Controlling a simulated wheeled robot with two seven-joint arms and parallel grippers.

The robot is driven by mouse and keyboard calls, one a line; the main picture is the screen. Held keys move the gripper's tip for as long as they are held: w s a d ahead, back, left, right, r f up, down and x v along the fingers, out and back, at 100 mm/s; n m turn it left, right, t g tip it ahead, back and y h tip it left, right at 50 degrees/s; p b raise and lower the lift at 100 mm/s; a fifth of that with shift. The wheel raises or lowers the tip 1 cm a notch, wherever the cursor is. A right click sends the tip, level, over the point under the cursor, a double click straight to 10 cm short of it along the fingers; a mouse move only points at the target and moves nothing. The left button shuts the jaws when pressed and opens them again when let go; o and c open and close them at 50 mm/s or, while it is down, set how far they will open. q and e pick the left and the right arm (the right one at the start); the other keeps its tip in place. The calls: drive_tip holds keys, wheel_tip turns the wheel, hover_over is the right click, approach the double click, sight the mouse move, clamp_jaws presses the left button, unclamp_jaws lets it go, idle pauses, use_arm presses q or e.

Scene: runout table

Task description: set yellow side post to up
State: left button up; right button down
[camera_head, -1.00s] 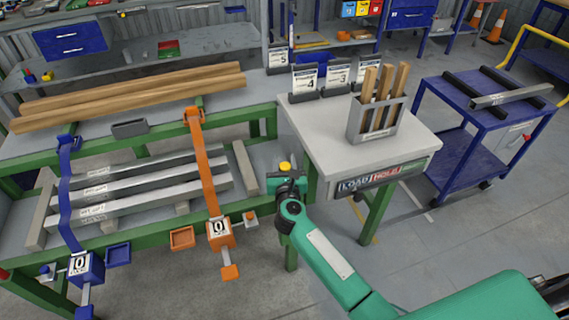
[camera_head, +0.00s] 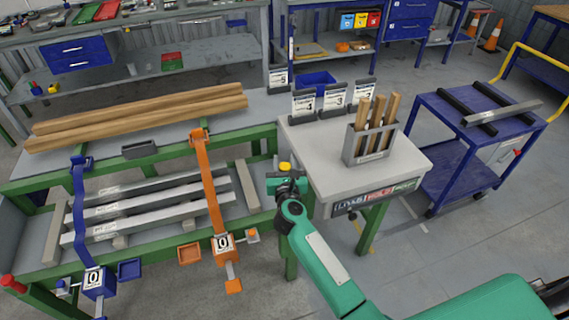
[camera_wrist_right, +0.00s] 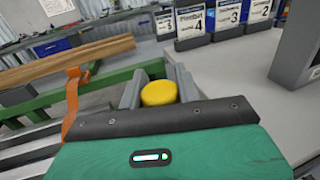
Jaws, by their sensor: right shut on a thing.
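The yellow side post shows as a round yellow cap (camera_head: 284,166) at the right end of the green-framed runout table, beside the white-topped table. In the right wrist view the yellow cap (camera_wrist_right: 159,93) sits between the two grey fingers. My right gripper (camera_head: 287,176) is shut on the post, just below the cap. The post's lower part is hidden by the gripper, so I cannot tell its height. My left gripper is not in view.
The white-topped table (camera_head: 325,165) stands close on the right, bearing a grey holder (camera_head: 369,146) and cards.

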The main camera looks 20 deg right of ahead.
idle(0.4)
drive_tip(key=c, duration=1)
unclamp_jaws()
drive_tip(key=b+v, duration=0.2)
drive_tip(key=v, duration=1.2)
drive_tip(key=shift+w, duration=0.15)
